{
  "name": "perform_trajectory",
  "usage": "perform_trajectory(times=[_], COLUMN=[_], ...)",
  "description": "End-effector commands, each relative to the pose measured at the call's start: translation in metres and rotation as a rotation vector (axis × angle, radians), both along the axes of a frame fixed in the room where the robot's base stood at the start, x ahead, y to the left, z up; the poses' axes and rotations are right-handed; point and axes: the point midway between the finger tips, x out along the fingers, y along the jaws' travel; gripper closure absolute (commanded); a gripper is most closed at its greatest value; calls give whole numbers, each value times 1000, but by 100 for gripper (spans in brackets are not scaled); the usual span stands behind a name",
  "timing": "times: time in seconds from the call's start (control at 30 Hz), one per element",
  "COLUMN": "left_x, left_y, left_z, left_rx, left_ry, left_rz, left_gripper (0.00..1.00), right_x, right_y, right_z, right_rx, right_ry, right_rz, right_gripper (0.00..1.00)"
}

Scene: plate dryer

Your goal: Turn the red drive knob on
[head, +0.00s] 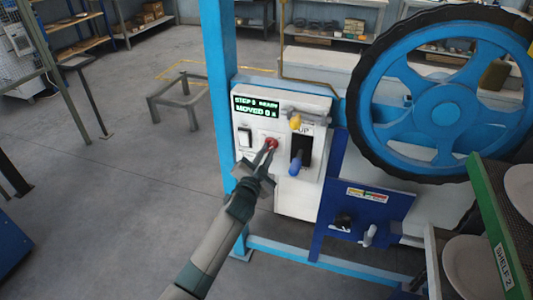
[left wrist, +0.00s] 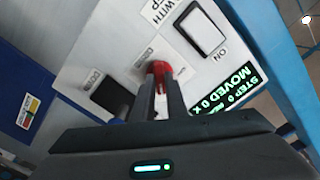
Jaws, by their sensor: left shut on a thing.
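The red drive knob (head: 271,144) is on the white control box (head: 284,190), below a green-lit display (head: 257,107) reading "STEP 0 READY" and "MOVED 0". My left gripper (head: 268,152) is shut on the knob, its fingers on either side of it. In the left wrist view the red knob (left wrist: 160,68) shows between the fingertips (left wrist: 160,90), which hide part of it. My right gripper is not in view.
A white rocker switch (left wrist: 201,33) is beside the knob. A yellow-tipped lever (head: 295,122) and a blue handle (head: 294,163) are to its right. A large blue wheel (head: 445,92), a blue post (head: 219,80) and a plate shelf (head: 488,215) stand around.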

Motion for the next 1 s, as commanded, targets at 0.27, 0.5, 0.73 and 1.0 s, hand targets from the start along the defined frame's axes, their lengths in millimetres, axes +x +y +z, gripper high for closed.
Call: perform_trajectory(times=[0.27,0.5,0.73,1.0], left_x=[0,0,0,0], left_y=[0,0,0,0], left_z=[-1,-1,-1,-1], left_rx=[101,119,119,117], left_ry=[-31,-37,-37,-37], left_rz=[0,0,0,1], left_gripper=[100,100,100,69], right_x=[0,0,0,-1], right_y=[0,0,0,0], right_z=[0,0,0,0], right_rx=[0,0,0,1], right_ry=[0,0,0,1], right_rz=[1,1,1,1], right_gripper=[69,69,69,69])
